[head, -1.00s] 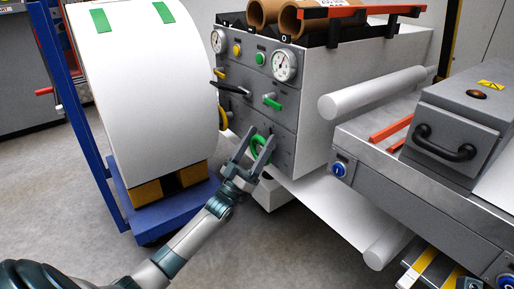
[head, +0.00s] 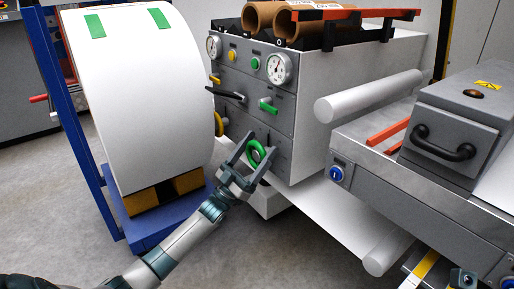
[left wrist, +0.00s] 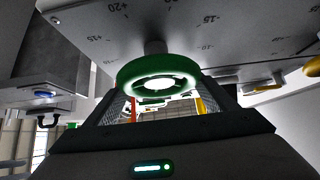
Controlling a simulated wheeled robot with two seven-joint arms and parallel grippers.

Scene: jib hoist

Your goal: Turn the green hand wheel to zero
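The green hand wheel (head: 257,151) sits low on the front of the grey control cabinet (head: 284,118). In the left wrist view the wheel (left wrist: 158,77) is a ring on a short shaft, in front of a panel with printed marks such as +20, +15, -15 and -10. Its pointer and setting cannot be read. My left gripper (head: 258,146) is open, with one finger on each side of the wheel. In the left wrist view the wheel stands between the fingers, and I cannot tell whether they touch it. My right gripper is not recognisable in these views.
A large white roll (head: 140,95) on a blue stand (head: 160,220) is to the left. A white roller (head: 368,97) juts out at right.

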